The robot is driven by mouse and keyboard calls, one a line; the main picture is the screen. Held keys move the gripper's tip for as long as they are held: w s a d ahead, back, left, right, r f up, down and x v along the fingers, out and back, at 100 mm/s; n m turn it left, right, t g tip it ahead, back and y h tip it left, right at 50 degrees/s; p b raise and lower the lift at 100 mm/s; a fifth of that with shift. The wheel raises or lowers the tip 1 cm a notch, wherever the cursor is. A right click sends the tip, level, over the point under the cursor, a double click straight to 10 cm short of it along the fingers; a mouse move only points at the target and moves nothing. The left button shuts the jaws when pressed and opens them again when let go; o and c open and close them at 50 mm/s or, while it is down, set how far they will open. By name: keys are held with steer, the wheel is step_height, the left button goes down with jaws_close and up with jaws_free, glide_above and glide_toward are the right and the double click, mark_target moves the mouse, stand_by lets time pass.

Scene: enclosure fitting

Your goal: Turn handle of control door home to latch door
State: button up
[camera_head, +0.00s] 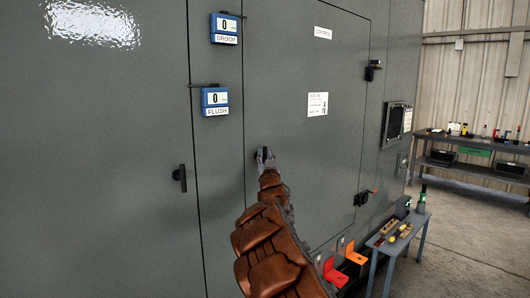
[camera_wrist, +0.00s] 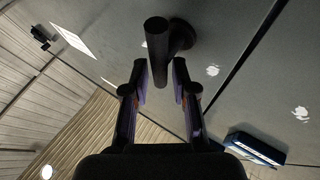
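The control door (camera_head: 290,100) is a grey panel labelled CONTROL and looks about flush with the enclosure. My gripper (camera_head: 265,154) is at the door's left edge, about mid-height. In the wrist view my gripper (camera_wrist: 160,75) is open, with one finger on each side of the bar's near end. A gap shows between each finger and the bar. Whether the latch is engaged cannot be seen.
Blue DROOP (camera_head: 225,28) and FLUSH (camera_head: 215,101) gauges sit left of and above my gripper. Another dark handle (camera_head: 180,178) is on the left panel. Dark fittings (camera_head: 373,70) line the door's right edge. A small bench (camera_head: 388,246) with tools stands at lower right.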

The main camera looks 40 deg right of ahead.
steer(key=shift+x, duration=0.8)
steer(key=shift+c, duration=0.2)
jaws_close()
